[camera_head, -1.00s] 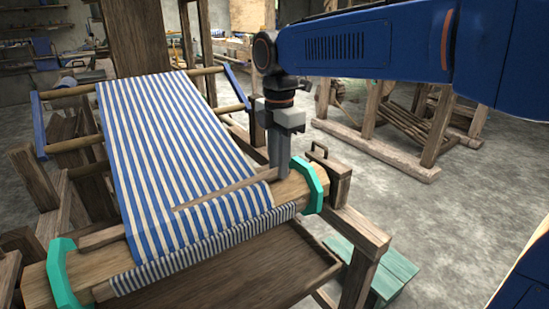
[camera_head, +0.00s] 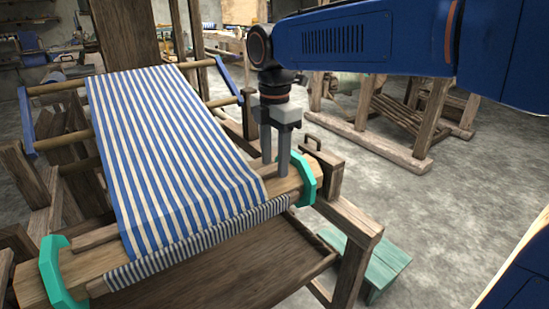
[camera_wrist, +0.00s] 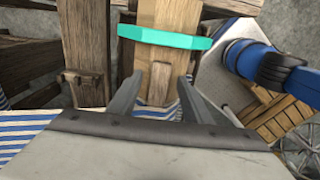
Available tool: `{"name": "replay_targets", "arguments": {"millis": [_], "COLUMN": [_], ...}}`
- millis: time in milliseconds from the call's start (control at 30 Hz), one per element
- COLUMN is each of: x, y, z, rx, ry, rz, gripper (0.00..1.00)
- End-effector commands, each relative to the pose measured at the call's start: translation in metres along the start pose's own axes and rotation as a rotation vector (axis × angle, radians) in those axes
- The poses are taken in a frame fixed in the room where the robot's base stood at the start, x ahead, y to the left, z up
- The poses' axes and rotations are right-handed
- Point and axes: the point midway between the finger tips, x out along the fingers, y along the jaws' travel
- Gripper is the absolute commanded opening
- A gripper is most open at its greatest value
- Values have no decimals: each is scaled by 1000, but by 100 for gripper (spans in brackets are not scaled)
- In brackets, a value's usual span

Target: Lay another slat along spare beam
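The blue-and-white striped cloth (camera_head: 170,150) runs down over the wooden beam (camera_head: 285,184) at the loom's front. A thin wooden strip (camera_head: 97,237) shows on the beam at the cloth's left edge; the cloth hides its further length, if any. Teal clamps hold the beam's left end (camera_head: 58,272) and right end (camera_head: 308,178). My gripper (camera_head: 275,166) points down over the beam between cloth and right clamp. No loose slat shows.
A wooden tray-like board (camera_head: 215,262) lies below the beam. A teal stool (camera_head: 366,262) stands on the floor at right. Open floor lies further right.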

Motion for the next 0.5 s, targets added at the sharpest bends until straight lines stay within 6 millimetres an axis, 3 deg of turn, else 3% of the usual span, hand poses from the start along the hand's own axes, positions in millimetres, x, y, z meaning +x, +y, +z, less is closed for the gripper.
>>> {"name": "replay_targets", "arguments": {"millis": [233, 500], "x": [-13, -63], "y": [1, 1], "z": [0, 0], "rx": [0, 0], "ry": [0, 0], "rz": [2, 3], "gripper": [45, 45]}}
